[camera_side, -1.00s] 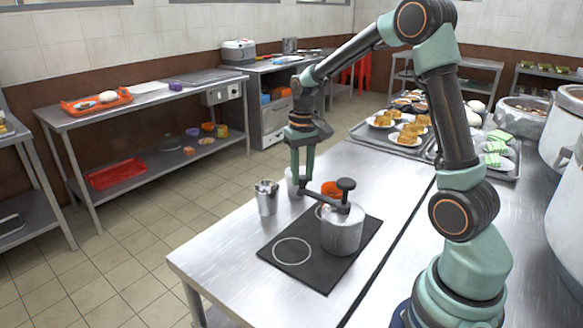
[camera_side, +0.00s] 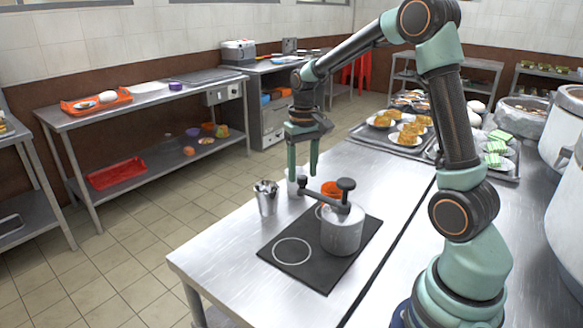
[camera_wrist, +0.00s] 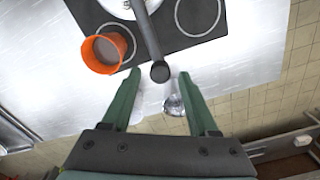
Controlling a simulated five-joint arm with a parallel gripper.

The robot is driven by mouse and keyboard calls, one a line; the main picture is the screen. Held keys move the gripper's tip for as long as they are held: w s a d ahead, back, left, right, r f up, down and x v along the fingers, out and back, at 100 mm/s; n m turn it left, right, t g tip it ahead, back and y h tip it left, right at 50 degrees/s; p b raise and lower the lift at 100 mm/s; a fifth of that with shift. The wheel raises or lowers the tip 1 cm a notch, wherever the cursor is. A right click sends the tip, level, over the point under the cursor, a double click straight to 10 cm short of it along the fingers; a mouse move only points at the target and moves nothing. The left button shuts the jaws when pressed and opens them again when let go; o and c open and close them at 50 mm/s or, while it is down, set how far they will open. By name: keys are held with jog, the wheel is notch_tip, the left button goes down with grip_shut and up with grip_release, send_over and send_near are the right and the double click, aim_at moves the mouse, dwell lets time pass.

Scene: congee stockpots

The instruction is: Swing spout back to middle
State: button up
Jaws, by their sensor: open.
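The grey lidded pot (camera_side: 342,232) stands on the black mat (camera_side: 300,275). A dark spout (camera_side: 322,204) reaches from its top toward the back left and ends in an upright knob. In the wrist view, the spout (camera_wrist: 147,35) runs from the pot (camera_wrist: 118,8) at the top edge toward me, its round end (camera_wrist: 160,71) centred between my fingertips. My gripper (camera_side: 302,175) is open and points down above the spout's end; it also shows in the wrist view (camera_wrist: 159,76). I cannot tell whether either finger touches the spout.
An orange cup (camera_side: 330,188) stands behind the pot, left of the spout in the wrist view (camera_wrist: 107,50). A metal cup (camera_side: 266,198) stands left of the spout's end, and a pale cup (camera_side: 296,186) is close by. An empty white ring (camera_side: 292,251) marks the mat.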

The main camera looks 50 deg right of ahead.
jog(key=shift+r, duration=2.9)
jog(key=shift+s+a+r, duration=0.1)
jog(key=shift+a+r, duration=0.15)
jog(key=s+a+r+n+t, duration=0.3)
jog(key=s+a+n+t, duration=0.2)
jog(key=s+a, duration=0.6)
jog(key=shift+a+r+t, duration=0.15)
jog(key=shift+a+t, duration=0.15)
jog(key=shift+a, duration=0.95)
jog(key=shift+s, duration=0.1)
